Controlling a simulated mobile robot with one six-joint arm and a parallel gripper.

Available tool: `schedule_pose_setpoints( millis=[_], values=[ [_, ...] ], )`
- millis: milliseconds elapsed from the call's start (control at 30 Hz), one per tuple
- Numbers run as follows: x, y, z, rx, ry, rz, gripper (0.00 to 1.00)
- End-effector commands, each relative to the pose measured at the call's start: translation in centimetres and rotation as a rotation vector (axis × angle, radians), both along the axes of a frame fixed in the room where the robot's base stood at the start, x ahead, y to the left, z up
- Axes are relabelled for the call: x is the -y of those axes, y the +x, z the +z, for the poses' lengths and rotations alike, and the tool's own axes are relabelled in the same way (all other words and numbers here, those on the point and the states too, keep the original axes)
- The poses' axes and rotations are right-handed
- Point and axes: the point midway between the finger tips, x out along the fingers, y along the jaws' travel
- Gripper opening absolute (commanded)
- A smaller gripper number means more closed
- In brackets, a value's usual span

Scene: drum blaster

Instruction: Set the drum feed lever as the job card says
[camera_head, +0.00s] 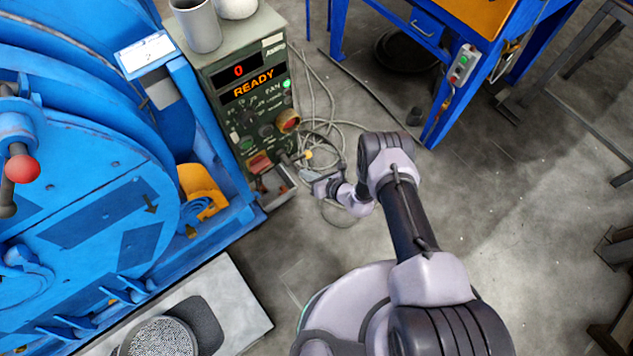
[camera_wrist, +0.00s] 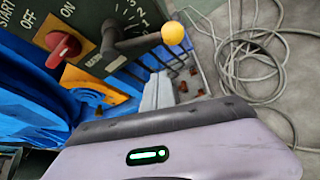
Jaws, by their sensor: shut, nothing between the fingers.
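The feed lever's yellow ball knob (camera_head: 308,154) sticks out from the lower right side of the green control box (camera_head: 240,85). In the wrist view the lever's dark arm (camera_wrist: 135,45) points right, with its yellow knob (camera_wrist: 172,33) at the end, below a partly cut-off number scale (camera_wrist: 132,15). The exact setting cannot be told. The likely job card (camera_head: 146,53) is on the blue drum machine, its writing too small to read. My gripper (camera_head: 314,181) is shut and empty, close below the knob and apparently not touching it. Its fingertips are unclear in the wrist view.
A red OFF/ON switch (camera_wrist: 63,45) sits left of the lever. The box display (camera_head: 240,72) reads 0 and READY. Cables (camera_head: 325,125) lie on the floor behind my gripper. A blue workbench (camera_head: 430,30) stands behind. The floor to the right is mostly clear.

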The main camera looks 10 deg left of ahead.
Motion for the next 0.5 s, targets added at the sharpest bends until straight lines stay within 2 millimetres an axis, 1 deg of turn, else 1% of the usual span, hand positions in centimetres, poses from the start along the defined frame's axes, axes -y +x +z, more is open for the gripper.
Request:
schedule_pose_setpoints(
  millis=[33, 67, 100, 133, 233, 367, 500],
  values=[
    [-0.9, 0.4, -1.0, 0.003, 0.001, 0.003, 0.00],
    [-1.4, 0.6, -1.3, 0.003, 0.000, 0.004, 0.00],
    [-1.7, 1.1, -1.1, 0.002, 0.001, 0.000, 0.00],
    [-1.5, 1.4, -0.1, 0.002, 0.002, -0.002, 0.00],
    [-1.4, 1.9, 1.5, 0.001, 0.000, 0.000, 0.00],
    [-1.2, 2.3, 2.5, 0.001, 0.000, 0.000, 0.00],
    [-1.2, 2.3, 2.8, -0.001, -0.001, 0.000, 0.00]
  ],
)
